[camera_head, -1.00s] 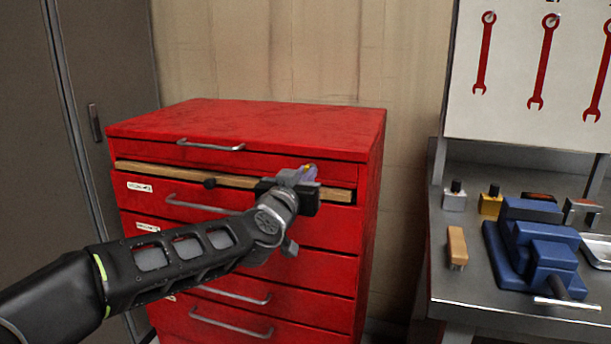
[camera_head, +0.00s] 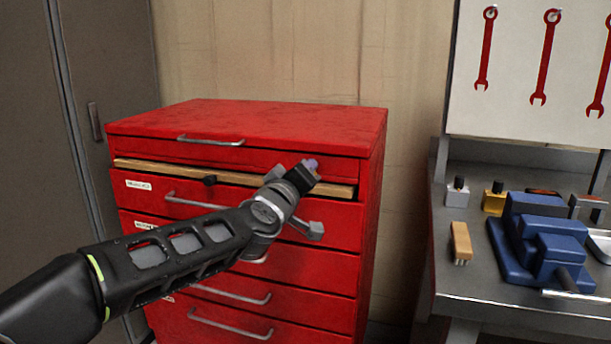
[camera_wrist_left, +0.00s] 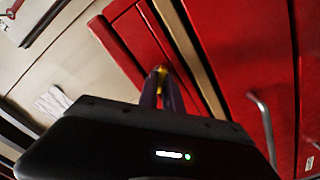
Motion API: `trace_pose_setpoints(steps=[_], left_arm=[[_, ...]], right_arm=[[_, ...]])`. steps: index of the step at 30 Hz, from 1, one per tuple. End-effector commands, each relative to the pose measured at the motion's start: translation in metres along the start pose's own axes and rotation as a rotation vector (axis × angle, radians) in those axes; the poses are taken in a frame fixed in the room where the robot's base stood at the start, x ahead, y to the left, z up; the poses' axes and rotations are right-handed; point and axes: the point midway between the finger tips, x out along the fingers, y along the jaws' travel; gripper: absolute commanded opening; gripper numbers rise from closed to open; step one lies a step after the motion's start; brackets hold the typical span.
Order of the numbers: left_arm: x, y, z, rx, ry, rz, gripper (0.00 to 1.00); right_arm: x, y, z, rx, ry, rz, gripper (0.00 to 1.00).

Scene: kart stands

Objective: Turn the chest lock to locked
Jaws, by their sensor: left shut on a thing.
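The red tool chest (camera_head: 250,122) stands against the wall, and it also shows in the wrist view (camera_wrist_left: 225,50). My left gripper (camera_head: 312,165) is at the chest's upper right front, by the right end of the wooden strip. In the wrist view its two purple fingers (camera_wrist_left: 161,82) are closed together on a small yellow piece, the lock's key or knob (camera_wrist_left: 161,70), against the red front. The head view hides this piece behind the gripper, so the lock's setting cannot be read. My right gripper is not in view.
Drawer handles (camera_head: 210,142) stick out. A grey cabinet (camera_head: 95,60) is at left. A workbench (camera_head: 450,275) with a blue vise (camera_head: 545,240) and a brush (camera_head: 461,240) is at right.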

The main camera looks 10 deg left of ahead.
Motion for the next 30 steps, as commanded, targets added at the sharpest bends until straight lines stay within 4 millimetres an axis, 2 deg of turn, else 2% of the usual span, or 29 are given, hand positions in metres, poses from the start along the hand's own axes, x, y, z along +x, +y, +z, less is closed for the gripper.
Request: trace_pose_setpoints(steps=[18, 30], left_arm=[[0.0, -0.003, 0.003, -0.574, -0.002, 0.0, 0.0], [0.0, -0.003, 0.003, -0.784, -0.002, -0.001, 0.0]], right_arm=[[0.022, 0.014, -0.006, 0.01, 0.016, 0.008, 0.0], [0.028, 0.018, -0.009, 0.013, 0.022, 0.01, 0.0]])
